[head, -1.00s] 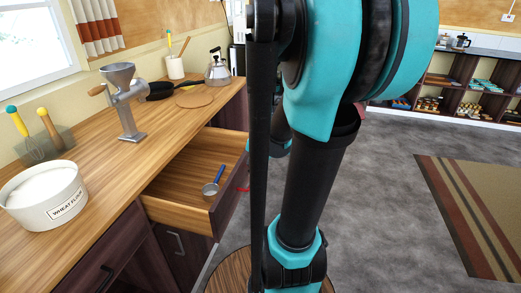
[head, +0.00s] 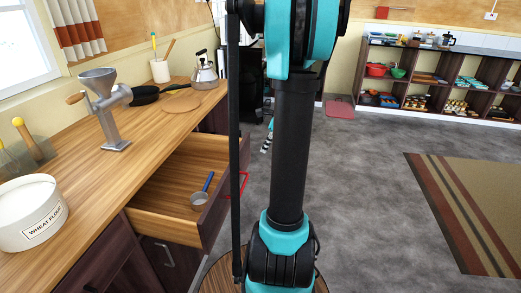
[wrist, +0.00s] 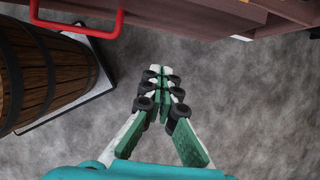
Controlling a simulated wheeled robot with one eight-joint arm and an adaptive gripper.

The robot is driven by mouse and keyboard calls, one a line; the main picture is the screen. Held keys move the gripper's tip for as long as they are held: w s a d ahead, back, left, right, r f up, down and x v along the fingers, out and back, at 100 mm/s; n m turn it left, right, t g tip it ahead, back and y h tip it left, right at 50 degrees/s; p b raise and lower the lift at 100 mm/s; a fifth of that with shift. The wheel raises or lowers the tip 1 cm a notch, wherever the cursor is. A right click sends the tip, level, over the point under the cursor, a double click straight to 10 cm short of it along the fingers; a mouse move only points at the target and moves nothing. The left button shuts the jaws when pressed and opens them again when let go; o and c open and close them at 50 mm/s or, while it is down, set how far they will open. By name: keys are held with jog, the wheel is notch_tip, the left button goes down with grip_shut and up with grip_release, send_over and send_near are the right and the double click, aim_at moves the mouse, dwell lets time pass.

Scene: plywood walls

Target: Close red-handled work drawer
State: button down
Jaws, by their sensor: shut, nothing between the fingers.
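The work drawer (head: 176,213) stands open under the wooden counter in the head view. Its inside is bare wood apart from a blue-handled scoop (head: 203,192). Its red handle (head: 243,184) shows on the front's outer side, partly hidden behind my arm. In the wrist view the red handle (wrist: 77,31) is at the upper left, and a dark wooden front (wrist: 285,10) runs along the top. My gripper (wrist: 161,72) is shut and empty over grey floor, below and right of the handle in the picture, apart from it.
The counter (head: 95,205) holds a flour tub (head: 33,215), a metal grinder (head: 107,110), a pan (head: 145,95) and a kettle (head: 204,72). A low shelf (head: 435,75) stands at the back right.

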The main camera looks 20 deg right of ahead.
jog(key=w+a+f, duration=0.4)
jog(key=a+f, duration=0.1)
jog(key=f, duration=0.2)
jog(key=shift+a+f, duration=0.2)
jog(key=shift+a, duration=0.2)
jog(key=shift+w, duration=0.1)
jog(key=w+a, duration=0.5)
jog(key=a, duration=0.2)
jog(key=w+a, duration=0.5)
jog(key=a, duration=0.2)
jog(key=w+a, duration=0.5)
jog(key=a, duration=0.2)
jog(key=shift+w, duration=0.1)
jog(key=shift+a, duration=0.1)
